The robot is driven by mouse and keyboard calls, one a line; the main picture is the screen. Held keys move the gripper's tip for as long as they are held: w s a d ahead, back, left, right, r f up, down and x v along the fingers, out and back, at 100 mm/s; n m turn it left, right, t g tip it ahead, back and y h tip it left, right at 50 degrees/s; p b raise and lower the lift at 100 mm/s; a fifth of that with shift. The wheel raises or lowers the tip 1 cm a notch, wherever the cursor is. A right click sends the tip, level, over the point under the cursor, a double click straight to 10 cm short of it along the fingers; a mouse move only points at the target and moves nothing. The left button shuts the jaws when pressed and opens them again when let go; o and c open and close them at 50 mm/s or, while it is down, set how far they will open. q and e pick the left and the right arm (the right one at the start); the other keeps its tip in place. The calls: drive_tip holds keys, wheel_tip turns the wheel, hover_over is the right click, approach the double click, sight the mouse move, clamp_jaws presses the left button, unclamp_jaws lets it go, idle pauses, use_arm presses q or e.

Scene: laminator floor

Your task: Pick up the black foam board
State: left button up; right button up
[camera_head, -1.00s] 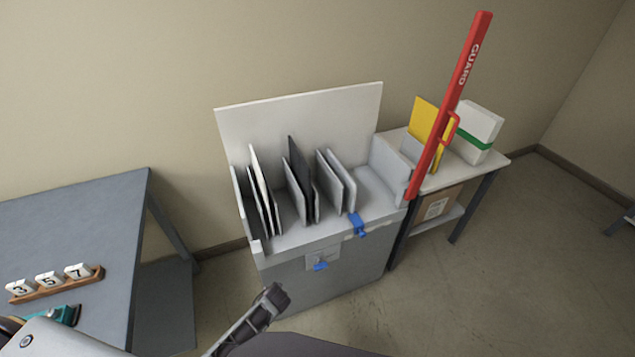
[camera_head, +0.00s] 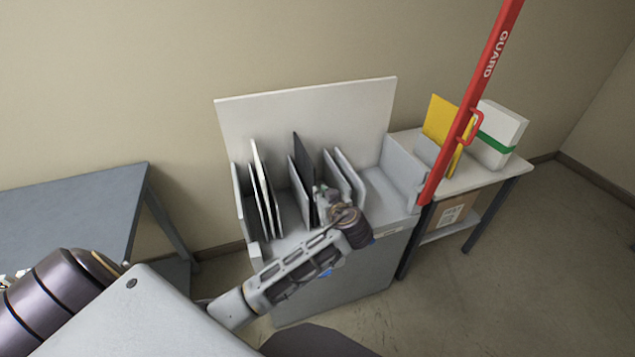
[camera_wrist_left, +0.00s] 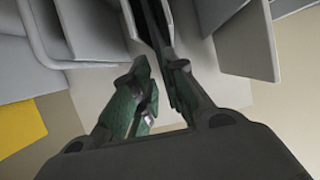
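The black foam board (camera_head: 303,156) stands upright and slightly tilted among other boards in the grey slotted rack (camera_head: 375,205). My left gripper (camera_head: 325,196) reaches over the rack's front, close to the board's near edge, and partly hides its lower part. In the left wrist view, the two green-padded fingers (camera_wrist_left: 163,70) are apart. A dark board edge (camera_wrist_left: 157,22) runs into view just beyond the fingertips, roughly in line with the gap. I cannot tell whether a finger touches it. My right gripper is not in view.
White boards (camera_head: 262,190) stand left of the black one, and grey boards (camera_head: 345,172) close on its right. A red GUARD bar (camera_head: 475,100) rises at the rack's right. A side table (camera_head: 480,178) holds yellow and white items. A grey table (camera_head: 70,205) is at left.

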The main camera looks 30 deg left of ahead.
sight(314, 185)
use_arm(q)
drive_tip(key=shift+d+r, duration=0.1)
drive_tip(key=shift+r, duration=0.25)
drive_tip(key=x, duration=0.8)
drive_tip(key=shift+w+a+p, duration=0.25)
drive_tip(key=shift+a+p, duration=0.05)
drive_tip(key=shift+p, duration=0.1)
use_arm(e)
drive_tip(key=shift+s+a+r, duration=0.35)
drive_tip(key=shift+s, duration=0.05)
use_arm(q)
drive_tip(key=shift+f, duration=0.15)
